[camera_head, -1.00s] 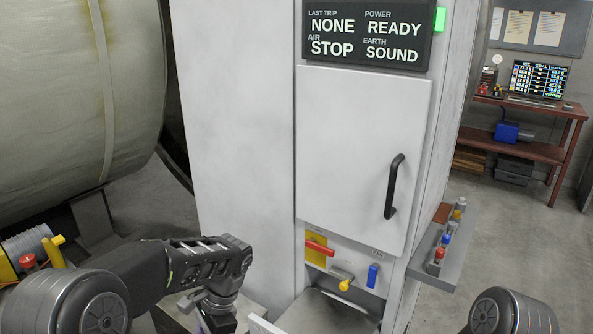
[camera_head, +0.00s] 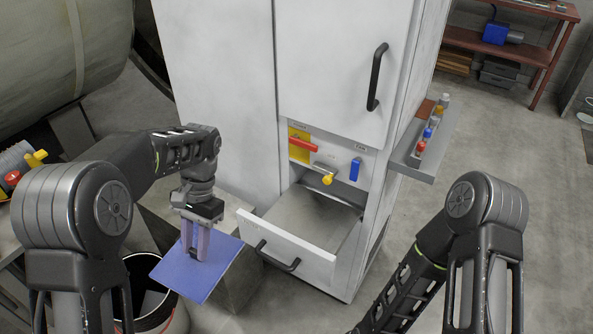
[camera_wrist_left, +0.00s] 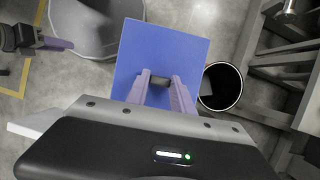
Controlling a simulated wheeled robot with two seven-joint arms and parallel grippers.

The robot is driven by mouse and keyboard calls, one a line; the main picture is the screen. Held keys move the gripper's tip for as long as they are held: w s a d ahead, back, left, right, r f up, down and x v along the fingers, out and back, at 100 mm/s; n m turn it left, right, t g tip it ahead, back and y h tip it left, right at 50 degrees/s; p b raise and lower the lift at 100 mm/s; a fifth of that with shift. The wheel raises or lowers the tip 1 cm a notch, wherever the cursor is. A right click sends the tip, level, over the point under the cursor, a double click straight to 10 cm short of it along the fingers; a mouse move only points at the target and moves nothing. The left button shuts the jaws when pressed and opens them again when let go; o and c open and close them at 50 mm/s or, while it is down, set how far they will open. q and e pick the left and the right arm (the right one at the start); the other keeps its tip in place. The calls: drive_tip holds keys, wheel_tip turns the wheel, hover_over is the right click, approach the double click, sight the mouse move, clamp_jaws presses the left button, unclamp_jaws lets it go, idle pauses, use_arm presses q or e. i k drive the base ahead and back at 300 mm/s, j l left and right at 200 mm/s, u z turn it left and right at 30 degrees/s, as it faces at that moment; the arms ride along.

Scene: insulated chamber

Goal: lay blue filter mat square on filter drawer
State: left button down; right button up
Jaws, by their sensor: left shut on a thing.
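The blue filter mat (camera_head: 190,277) is a flat blue square. My left gripper (camera_head: 197,256) is shut on it and holds it to the left of the filter drawer. In the left wrist view the mat (camera_wrist_left: 165,50) extends beyond the fingers (camera_wrist_left: 158,90). The filter drawer (camera_head: 305,217) is pulled out of the white cabinet, low down, with a black handle on its front; its tray looks grey and empty. My right arm shows at the right, but its gripper is out of view.
A dark open bin (camera_head: 160,318) stands below and left of the mat; it also shows in the left wrist view (camera_wrist_left: 221,88). A grey block (camera_head: 238,283) is beside the drawer. A shelf with small coloured bottles (camera_head: 425,145) juts from the cabinet's right side.

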sight(303, 217)
drive_tip(key=i+z, duration=0.1)
drive_tip(key=z, duration=1.1)
drive_tip(key=i+z, duration=0.1)
drive_tip(key=z, duration=0.2)
drive_tip(key=i+j+z, duration=0.1)
drive_tip(key=z, duration=0.2)
drive_tip(key=k+j, duration=0.1)
drive_tip(key=j, duration=0.55)
drive_tip(key=k, duration=0.05)
